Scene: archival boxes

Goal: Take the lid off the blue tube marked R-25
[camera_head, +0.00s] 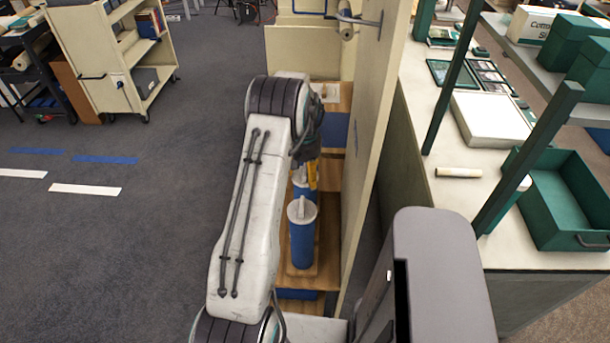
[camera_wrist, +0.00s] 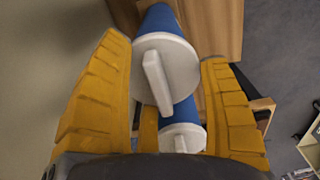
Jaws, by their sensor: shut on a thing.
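In the head view a blue tube (camera_head: 302,245) with a white lid (camera_head: 301,213) stands upright on a wooden shelf. Another blue tube (camera_head: 299,190) stands just behind it, partly hidden by my arm. My gripper (camera_head: 311,176) is at this rear tube, with one yellow finger showing. In the wrist view, my gripper (camera_wrist: 164,49) has its fingers on both sides of a white lid (camera_wrist: 180,75) with a bar handle, on a blue tube (camera_wrist: 157,20). It is shut on this lid. A smaller-looking white lid (camera_wrist: 192,133) shows below. No R-25 mark is readable.
A cream panel (camera_head: 365,130) rises close on the right of the tubes. Beyond it is a worktop (camera_head: 430,165) with a green tray (camera_head: 570,205) and a white box (camera_head: 490,120). A cream book cart (camera_head: 85,50) stands far left. The carpet on the left is clear.

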